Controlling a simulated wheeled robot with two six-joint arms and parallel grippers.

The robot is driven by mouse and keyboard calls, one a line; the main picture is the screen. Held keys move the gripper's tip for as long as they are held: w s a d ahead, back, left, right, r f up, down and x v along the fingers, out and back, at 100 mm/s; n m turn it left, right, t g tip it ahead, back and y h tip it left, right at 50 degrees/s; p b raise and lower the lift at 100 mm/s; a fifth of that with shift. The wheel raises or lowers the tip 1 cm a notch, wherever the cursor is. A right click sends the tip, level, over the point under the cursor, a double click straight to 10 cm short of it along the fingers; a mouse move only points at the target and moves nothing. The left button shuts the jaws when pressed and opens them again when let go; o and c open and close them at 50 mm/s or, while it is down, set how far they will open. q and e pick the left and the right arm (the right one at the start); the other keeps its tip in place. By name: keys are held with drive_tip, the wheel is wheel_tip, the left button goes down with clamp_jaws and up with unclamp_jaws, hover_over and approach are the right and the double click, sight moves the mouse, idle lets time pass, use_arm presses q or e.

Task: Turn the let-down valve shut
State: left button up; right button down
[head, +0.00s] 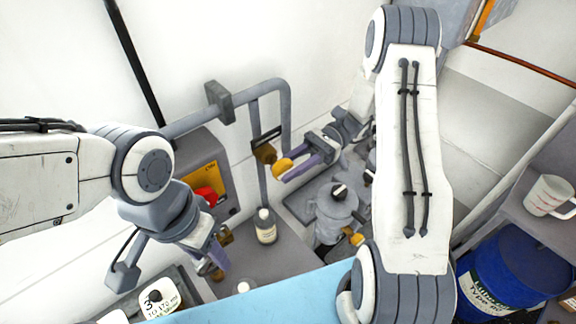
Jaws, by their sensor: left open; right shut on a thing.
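The let-down valve appears to be the small brass valve (265,153) on the vertical grey pipe in the middle of the head view, with a yellow-orange knob (284,165) facing my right gripper. My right gripper (290,170) has its purple fingers shut around this knob. How far the valve is turned cannot be told. My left gripper (220,255) is open and hangs at the lower left, apart from the valve, above the bench. Its fingers are partly hidden by its own wrist.
A red knob (207,195) on a yellow plate sits left of the pipe. A labelled bottle (266,228) stands below the valve, and a grey lidded vessel (336,203) to its right. A blue drum (515,265) and white measuring jug (549,195) are at far right.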

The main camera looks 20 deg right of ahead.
idle(0.4)
drive_tip(key=c, duration=0.6)
unclamp_jaws()
drive_tip(key=p+v, duration=0.2)
drive_tip(key=v, duration=0.8)
drive_tip(key=shift+d+f, duration=0.15)
drive_tip(key=shift+d, duration=0.1)
